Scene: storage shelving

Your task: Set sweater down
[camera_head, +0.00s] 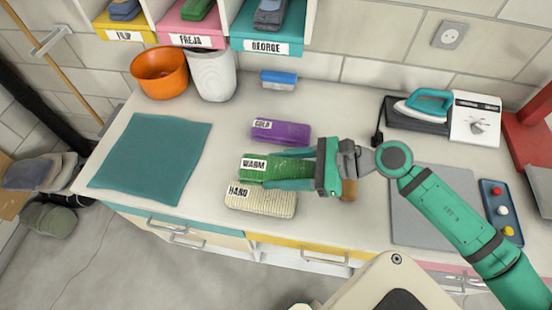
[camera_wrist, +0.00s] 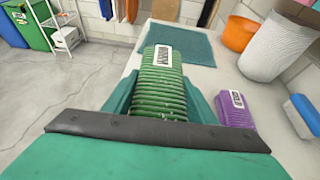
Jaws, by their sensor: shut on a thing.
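The green folded, ribbed sweater (camera_head: 258,170) has a white tag reading "WARM". It lies between the two teal fingers of my gripper (camera_head: 290,170), which is shut on it from the right. In the wrist view the sweater (camera_wrist: 162,85) points away from me between the fingers (camera_wrist: 160,98), with its tag at the far end. It is over the white counter (camera_head: 214,178), between a purple folded bundle (camera_head: 288,133) tagged "COLD" and a cream one (camera_head: 262,203) tagged "HAND". I cannot tell whether its underside touches the counter.
A teal cloth (camera_head: 150,158) lies flat at the left of the counter. An orange pot (camera_head: 160,72), white bin (camera_head: 212,75) and blue-topped block (camera_head: 279,79) stand at the back. An iron (camera_head: 424,105) and grey mat (camera_head: 435,215) are right. Bare counter shows between cloth and bundles.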

